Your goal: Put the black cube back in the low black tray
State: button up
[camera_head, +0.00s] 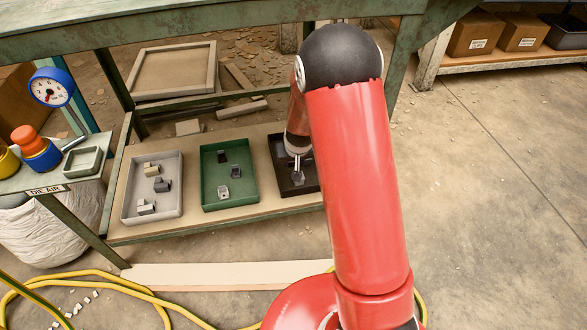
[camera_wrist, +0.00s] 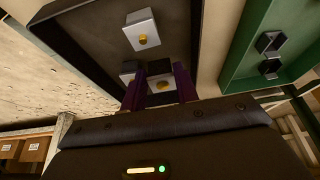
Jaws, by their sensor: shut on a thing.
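The low black tray (camera_head: 311,185) sits on the bench's lower shelf, right of the green tray. In the wrist view its dark floor (camera_wrist: 85,45) fills the upper left. My gripper (camera_wrist: 160,88) is over this tray, its purple fingers shut on a small block, which I take to be the black cube (camera_wrist: 158,72). Its upper part looks dark, with a paler patch and gold dot below. I cannot tell whether it touches the tray floor. A light grey block with a gold dot (camera_wrist: 141,30) lies in the tray, and a dark block (camera_wrist: 128,70) shows beside my left finger.
The green tray (camera_head: 207,190) holds a dark and a light block. The pale grey tray (camera_head: 134,190) holds several blocks. The green bench top (camera_head: 160,22) overhangs the shelf. A gauge and small stand (camera_head: 52,87) are at left. Floor at right is clear.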

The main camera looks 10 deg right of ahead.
jog(key=shift+f+b, duration=0.3)
jog(key=shift+f, duration=1.5)
jog(key=shift+f, duration=0.2)
jog(key=o, duration=1.1)
jog(key=shift+r, duration=0.1)
jog(key=shift+r, duration=0.1)
